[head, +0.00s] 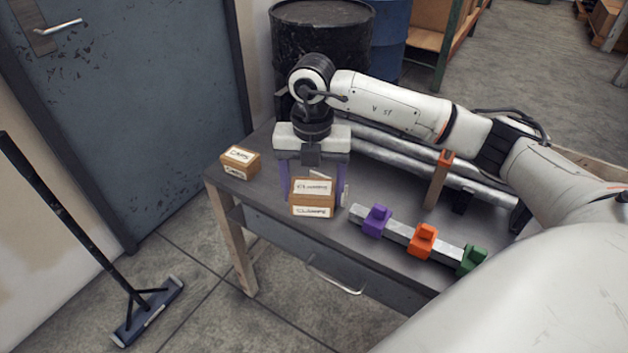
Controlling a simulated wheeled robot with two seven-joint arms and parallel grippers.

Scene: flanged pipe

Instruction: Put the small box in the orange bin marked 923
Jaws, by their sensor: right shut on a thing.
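A brown cardboard box labelled CLAMPS (312,199) is between the purple-sided fingers of my right gripper (314,188), near the table's front edge. The gripper points down and is shut on this box. Whether the box touches the table cannot be told. A smaller cardboard box labelled CAPS (240,162) sits on the table's left corner, apart from the gripper. No orange bin and no 923 marking can be made out. My left gripper is not in view.
The dark table (385,262) carries a metal rail with purple (376,221), orange (423,241) and green (471,260) blocks. Pale pipes (385,155) lie behind. A black drum (325,35) stands behind the table. A broom (148,312) stands on the floor at left.

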